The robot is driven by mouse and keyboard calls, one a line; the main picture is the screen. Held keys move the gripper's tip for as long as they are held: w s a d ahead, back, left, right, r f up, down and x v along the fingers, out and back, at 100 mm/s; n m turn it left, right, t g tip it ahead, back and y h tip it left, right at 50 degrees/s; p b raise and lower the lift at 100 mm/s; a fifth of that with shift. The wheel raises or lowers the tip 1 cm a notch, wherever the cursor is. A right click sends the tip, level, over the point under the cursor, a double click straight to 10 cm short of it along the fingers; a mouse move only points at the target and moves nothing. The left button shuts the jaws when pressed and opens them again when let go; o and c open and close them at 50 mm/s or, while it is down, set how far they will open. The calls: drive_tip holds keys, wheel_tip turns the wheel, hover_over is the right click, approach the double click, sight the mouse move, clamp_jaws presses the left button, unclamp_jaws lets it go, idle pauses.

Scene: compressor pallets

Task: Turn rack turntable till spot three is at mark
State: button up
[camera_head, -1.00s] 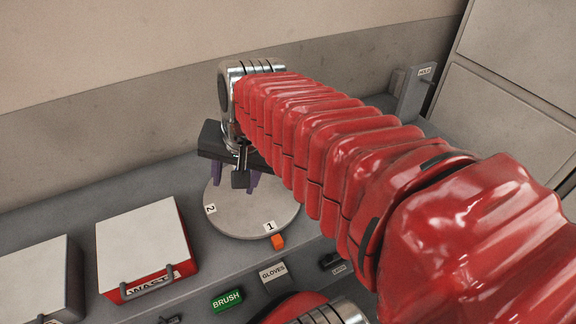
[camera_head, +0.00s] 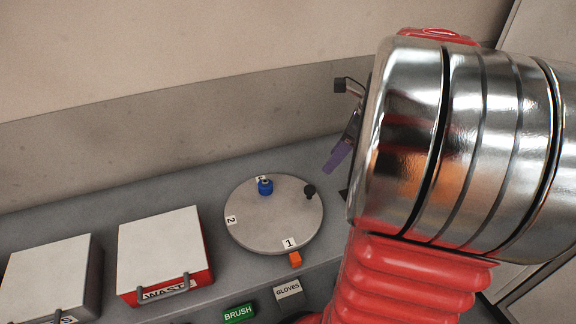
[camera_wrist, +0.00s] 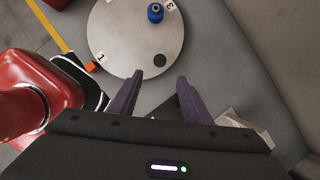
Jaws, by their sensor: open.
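The round grey turntable (camera_head: 270,225) lies on the bench in the head view, with labels 1, 2 and a partly hidden one. The label 1 (camera_head: 289,243) is beside the orange mark (camera_head: 295,259) at the front edge. A blue object (camera_head: 265,187) stands at the back next to the partly hidden label, which reads 3 in the wrist view (camera_wrist: 170,6). A black knob (camera_head: 310,191) stands near the right rim. My gripper (camera_wrist: 160,82) is open and empty, its purple fingers just off the turntable's rim near the knob (camera_wrist: 159,60) in the wrist view.
A white-topped red waste box (camera_head: 160,250) stands left of the turntable, and another white-topped box (camera_head: 48,272) is further left. BRUSH (camera_head: 239,313) and GLOVES (camera_head: 288,290) labels are along the front. A wall rises behind the bench.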

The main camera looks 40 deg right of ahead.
sight(310, 188)
idle(0.3)
drive_tip(key=x, duration=1.3)
drive_tip(key=shift+w+a+f, duration=0.1)
drive_tip(key=shift+w+f, duration=0.05)
drive_tip(key=shift+f, duration=0.2)
drive_tip(key=shift+c, duration=0.5)
clamp_jaws()
